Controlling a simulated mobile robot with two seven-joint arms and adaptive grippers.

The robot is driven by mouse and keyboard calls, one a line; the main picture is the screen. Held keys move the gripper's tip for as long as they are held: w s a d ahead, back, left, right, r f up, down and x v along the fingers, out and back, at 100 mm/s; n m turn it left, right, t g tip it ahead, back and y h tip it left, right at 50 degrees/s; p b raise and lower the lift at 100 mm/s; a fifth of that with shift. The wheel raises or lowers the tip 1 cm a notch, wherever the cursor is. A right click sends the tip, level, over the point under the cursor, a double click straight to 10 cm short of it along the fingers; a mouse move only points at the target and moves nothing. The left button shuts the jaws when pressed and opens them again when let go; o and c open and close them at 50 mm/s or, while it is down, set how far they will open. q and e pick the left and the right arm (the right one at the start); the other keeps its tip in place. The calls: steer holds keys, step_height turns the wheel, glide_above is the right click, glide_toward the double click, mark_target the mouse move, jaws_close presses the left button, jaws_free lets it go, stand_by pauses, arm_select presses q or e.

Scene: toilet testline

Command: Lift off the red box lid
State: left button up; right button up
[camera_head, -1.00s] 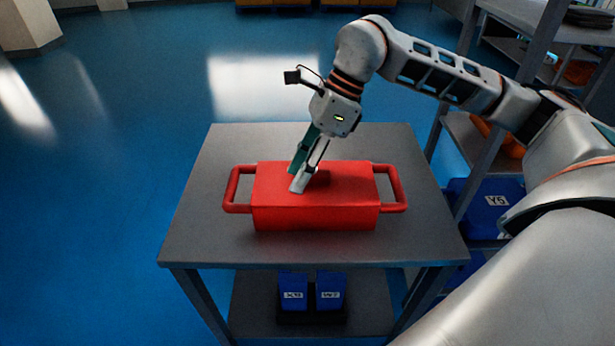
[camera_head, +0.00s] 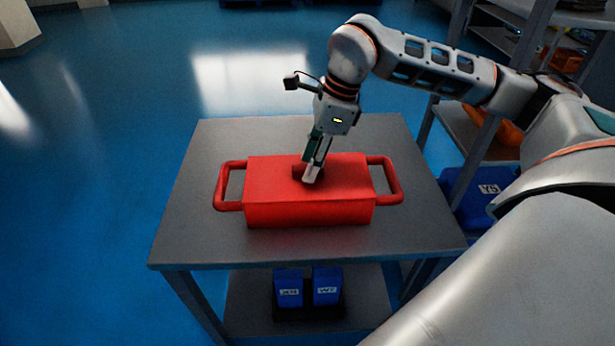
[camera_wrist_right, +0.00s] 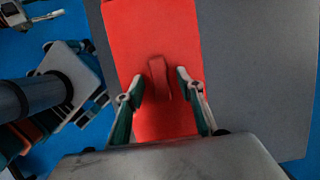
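A red box (camera_head: 310,212) with a loop handle at each end sits on the grey table. Its flat red lid (camera_head: 268,180) is on top, with a small red grip (camera_head: 298,171) standing up near the middle. My right gripper (camera_head: 310,174) points down at the lid, right at the grip, and partly hides it. In the right wrist view the red grip (camera_wrist_right: 159,78) lies between the two spread fingers of the gripper (camera_wrist_right: 160,85), with a gap on each side. My left gripper does not show in the head view.
The grey table (camera_head: 200,240) has bare room around the box. Blue bins (camera_head: 288,288) stand on its lower shelf. At the right, a shelf rack holds a blue bin (camera_head: 480,203) and orange items. Blue floor is open at the left.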

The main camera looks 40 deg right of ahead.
steer(key=shift+f, duration=0.1)
jaws_close()
